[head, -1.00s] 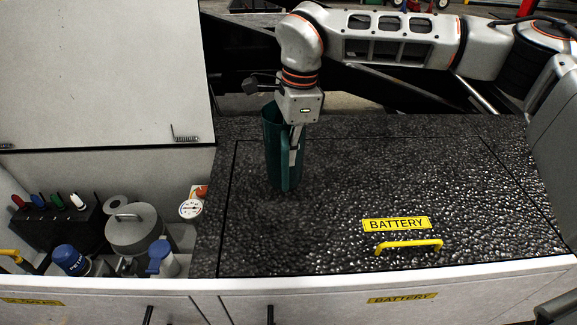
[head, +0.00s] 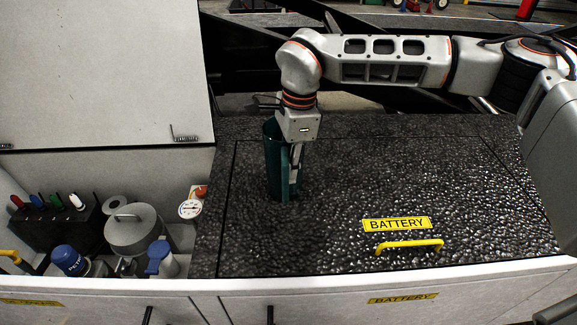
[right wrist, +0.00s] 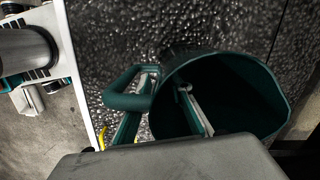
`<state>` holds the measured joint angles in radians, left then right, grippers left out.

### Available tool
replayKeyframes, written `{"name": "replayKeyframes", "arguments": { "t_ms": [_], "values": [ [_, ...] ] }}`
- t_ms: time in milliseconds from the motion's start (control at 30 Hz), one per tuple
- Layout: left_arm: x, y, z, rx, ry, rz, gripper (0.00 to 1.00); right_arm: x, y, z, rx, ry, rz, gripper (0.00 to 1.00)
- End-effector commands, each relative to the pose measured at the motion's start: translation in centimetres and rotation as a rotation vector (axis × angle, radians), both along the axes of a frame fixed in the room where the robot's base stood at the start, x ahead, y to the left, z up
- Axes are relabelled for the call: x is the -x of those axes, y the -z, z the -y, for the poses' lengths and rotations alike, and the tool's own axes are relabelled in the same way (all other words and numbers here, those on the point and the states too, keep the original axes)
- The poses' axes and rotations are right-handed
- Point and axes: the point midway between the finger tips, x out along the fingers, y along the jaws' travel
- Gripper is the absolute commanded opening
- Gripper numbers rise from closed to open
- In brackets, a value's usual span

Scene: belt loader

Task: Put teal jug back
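The teal jug (head: 273,165) is upright over the left part of the black textured battery cover (head: 345,190). I cannot tell whether its base touches the cover. My right gripper (head: 295,178) comes down from above at the jug's handle side and is shut on it. In the right wrist view the open-topped jug (right wrist: 275,95) fills the right middle, with its handle to the left. One finger of the gripper (right wrist: 170,105) reaches inside the rim and the other is on the handle side of the wall. My left gripper is out of view.
An open compartment at left holds a grey lidded can (head: 133,232), blue-capped bottles (head: 70,260), a gauge (head: 190,209) and a rack of coloured-top items (head: 50,220). A raised lid (head: 100,70) stands behind it. A yellow handle (head: 409,245) sits on the cover, otherwise clear at right.

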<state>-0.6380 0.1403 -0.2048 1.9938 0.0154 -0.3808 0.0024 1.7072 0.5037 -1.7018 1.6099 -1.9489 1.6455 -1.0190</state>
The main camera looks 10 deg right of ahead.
Motion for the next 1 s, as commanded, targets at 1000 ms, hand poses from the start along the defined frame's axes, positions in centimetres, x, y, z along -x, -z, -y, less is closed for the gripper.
{"name": "replayKeyframes", "arguments": {
  "t_ms": [1000],
  "values": [
    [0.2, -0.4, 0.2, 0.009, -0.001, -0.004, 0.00, 0.0, -12.2, 1.3, 0.000, 0.000, 0.000, 0.21]
  ]
}}
